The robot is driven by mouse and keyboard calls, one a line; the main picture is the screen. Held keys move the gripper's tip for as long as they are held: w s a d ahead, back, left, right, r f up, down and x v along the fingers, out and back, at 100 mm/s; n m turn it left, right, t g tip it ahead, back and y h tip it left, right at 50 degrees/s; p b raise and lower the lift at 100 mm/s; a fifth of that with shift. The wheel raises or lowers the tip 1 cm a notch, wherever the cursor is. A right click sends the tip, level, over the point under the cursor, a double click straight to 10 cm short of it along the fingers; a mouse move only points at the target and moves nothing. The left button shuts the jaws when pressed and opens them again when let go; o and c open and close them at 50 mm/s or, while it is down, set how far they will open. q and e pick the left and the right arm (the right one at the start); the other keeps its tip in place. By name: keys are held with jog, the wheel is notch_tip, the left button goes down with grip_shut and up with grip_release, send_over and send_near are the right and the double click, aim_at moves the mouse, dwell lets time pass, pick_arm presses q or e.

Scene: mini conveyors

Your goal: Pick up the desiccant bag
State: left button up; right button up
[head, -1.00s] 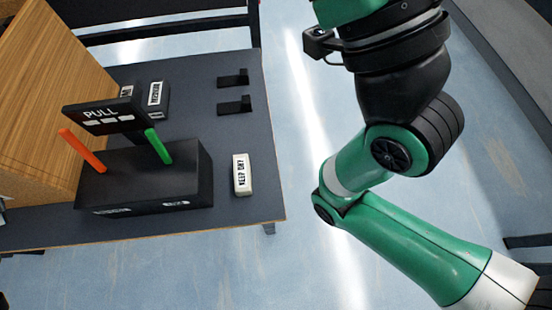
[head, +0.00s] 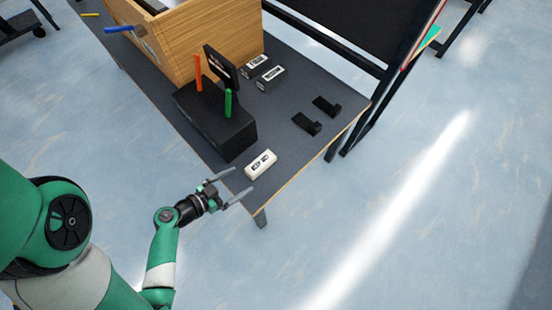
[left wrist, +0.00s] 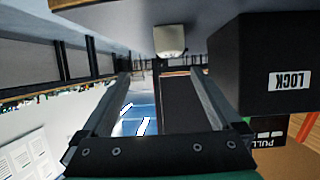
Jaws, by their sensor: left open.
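The desiccant bag, a small white block with black lettering (head: 260,165), lies on the dark table (head: 290,163) near its front corner. It also shows in the left wrist view (left wrist: 169,40), at the top middle, beyond and between the finger tips. My left gripper (head: 241,184) is open and empty at the table's edge, a short way to the left of and below the bag in the head view. Its two fingers (left wrist: 160,78) stand apart in the left wrist view, with a gap to the bag. My right gripper is not in view.
A black box (head: 215,122) with an orange and a green stick stands beside the bag; its LOCK label (left wrist: 290,80) shows in the wrist view. A wooden crate (head: 190,50), two dark labelled blocks (head: 271,77) and two black brackets (head: 307,124) are farther back.

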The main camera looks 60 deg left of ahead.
aim_at(256, 166)
pick_arm(q)
jog(key=shift+s+a+r+n, duration=0.15)
jog(key=shift+s+a+n, duration=0.2)
jog(key=shift+a, duration=0.4)
jog(key=shift+w+d+f+b, duration=0.1)
jog(key=shift+w+f+b, duration=0.35)
jog(key=shift+b, duration=0.25)
jog(key=x, duration=0.2)
jog(key=b+x, duration=0.1)
jog(key=x, duration=0.2)
jog(key=shift+w+a+r, duration=0.1)
jog(key=shift+w+a, duration=0.15)
jog(key=shift+w, duration=0.05)
jog(key=shift+w+f, duration=0.15)
jog(key=shift+f, duration=0.1)
jog(key=x, duration=0.4)
jog(key=shift+w+a+f+b, duration=0.25)
jog(key=shift+b, duration=0.15)
jog(key=shift+s, duration=0.15)
jog(key=shift+c, duration=0.7)
jog(key=c, duration=1.4)
jog(key=shift+r, duration=0.1)
